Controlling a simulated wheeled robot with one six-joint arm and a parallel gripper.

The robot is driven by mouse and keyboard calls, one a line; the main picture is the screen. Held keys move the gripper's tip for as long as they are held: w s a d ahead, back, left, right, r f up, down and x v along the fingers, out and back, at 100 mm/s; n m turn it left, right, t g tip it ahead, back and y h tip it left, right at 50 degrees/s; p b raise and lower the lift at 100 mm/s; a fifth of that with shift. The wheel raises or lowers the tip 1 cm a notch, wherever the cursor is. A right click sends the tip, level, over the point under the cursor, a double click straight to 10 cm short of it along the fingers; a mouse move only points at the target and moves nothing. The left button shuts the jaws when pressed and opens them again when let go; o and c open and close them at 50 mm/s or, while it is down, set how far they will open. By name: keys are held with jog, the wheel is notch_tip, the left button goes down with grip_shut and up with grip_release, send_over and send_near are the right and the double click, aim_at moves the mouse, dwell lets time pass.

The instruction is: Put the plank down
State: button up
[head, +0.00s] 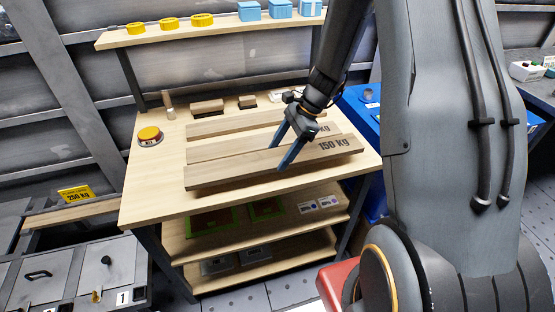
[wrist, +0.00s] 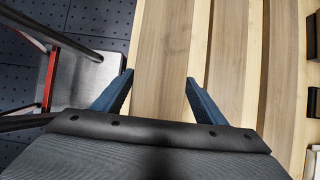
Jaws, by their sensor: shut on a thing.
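My gripper (wrist: 160,78) is shut on the front wooden plank (head: 225,170), with one blue finger on each long edge. The plank is marked "150 kg" near its right end in the head view. In the wrist view the held plank (wrist: 160,45) runs away between the fingers. It lies level at the front of the wooden workbench top (head: 155,190). I cannot tell whether it touches the top or hangs just above it. Two more planks lie behind it, the middle plank (head: 215,149) and the back plank (head: 225,126), roughly parallel to it.
A yellow button (head: 149,134) stands on the bench's left side. Small wooden blocks (head: 207,106) lie along the back. A shelf (head: 225,34) above holds yellow rings and blue boxes. The front left of the bench is bare. A blue cabinet (head: 362,110) stands to the right.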

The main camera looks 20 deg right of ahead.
jog(key=shift+f+p, duration=0.45)
jog(key=shift+f, duration=1.7)
jog(key=o, duration=1.5)
jog(key=shift+f, duration=0.1)
jog(key=b+v, duration=0.3)
jog(key=v, duration=0.9)
jog(key=shift+a, duration=0.1)
jog(key=shift+s+a+r+n, duration=0.1)
jog(key=shift+s+r+n, duration=0.1)
jog(key=shift+s+n, duration=0.15)
jog(key=s+a+r+n+h, duration=0.1)
jog(key=s+a+n+h, duration=0.2)
jog(key=s+n, duration=0.5)
jog(key=s+a+r+n+t+h, duration=0.1)
jog(key=s+a+n+h, duration=0.2)
jog(key=s+n, duration=0.5)
jog(key=shift+r+n, duration=0.35)
jog(key=shift+n, duration=0.3)
